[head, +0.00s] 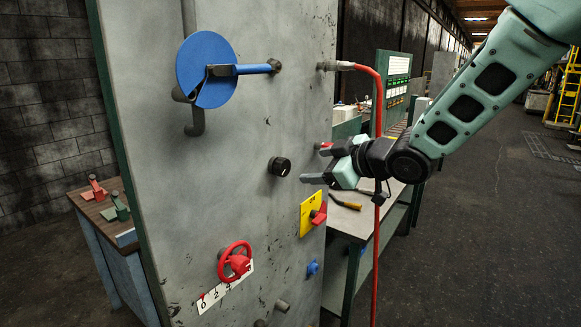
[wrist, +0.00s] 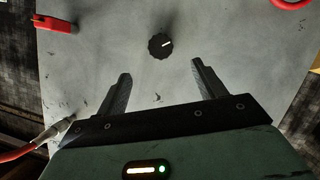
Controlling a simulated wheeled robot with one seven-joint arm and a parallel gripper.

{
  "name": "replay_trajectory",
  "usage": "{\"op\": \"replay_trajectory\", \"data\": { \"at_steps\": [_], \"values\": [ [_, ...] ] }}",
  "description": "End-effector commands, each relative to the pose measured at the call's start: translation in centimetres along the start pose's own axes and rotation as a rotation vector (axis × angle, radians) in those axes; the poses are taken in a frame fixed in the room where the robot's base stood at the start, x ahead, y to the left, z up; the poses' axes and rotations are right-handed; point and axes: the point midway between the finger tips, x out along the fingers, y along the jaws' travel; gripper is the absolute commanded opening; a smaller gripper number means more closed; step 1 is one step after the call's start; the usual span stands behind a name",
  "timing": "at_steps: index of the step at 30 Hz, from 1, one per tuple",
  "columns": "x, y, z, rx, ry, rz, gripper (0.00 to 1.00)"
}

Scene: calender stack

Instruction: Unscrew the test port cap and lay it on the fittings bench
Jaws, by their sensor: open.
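A round black ribbed piece (head: 279,166) with a white mark sticks out from the middle of the grey panel (head: 240,130). I cannot tell whether it is the test port cap or a knob. It also shows in the wrist view (wrist: 160,45), beyond the fingertips and roughly centred between them. A small blue fitting (head: 312,268) sits low on the panel. My gripper (head: 319,165) is open and empty, right of the black piece and apart from it. A bench (head: 350,220) with a yellow-handled tool stands behind right; whether it is the fittings bench is unclear.
The panel carries a blue disc with a lever (head: 208,88), a red handwheel (head: 235,262) and a yellow plate (head: 306,216) with a red handle. A red hose (head: 378,120) hangs close to my gripper. Another bench (head: 88,205) with red and green clamps stands left.

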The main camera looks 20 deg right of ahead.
Motion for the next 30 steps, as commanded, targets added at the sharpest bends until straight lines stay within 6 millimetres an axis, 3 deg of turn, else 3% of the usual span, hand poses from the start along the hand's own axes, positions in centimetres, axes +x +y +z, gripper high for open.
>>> {"op": "replay_trajectory", "data": {
  "at_steps": [15, 21, 30],
  "values": [
    [9.6, -0.1, -0.1, 0.001, -0.001, -0.004, 0.69],
    [11.6, 0.0, -0.1, 0.001, -0.001, -0.002, 0.69],
    [12.1, 0.0, 0.0, -0.001, -0.001, 0.0, 0.69]
  ]
}}
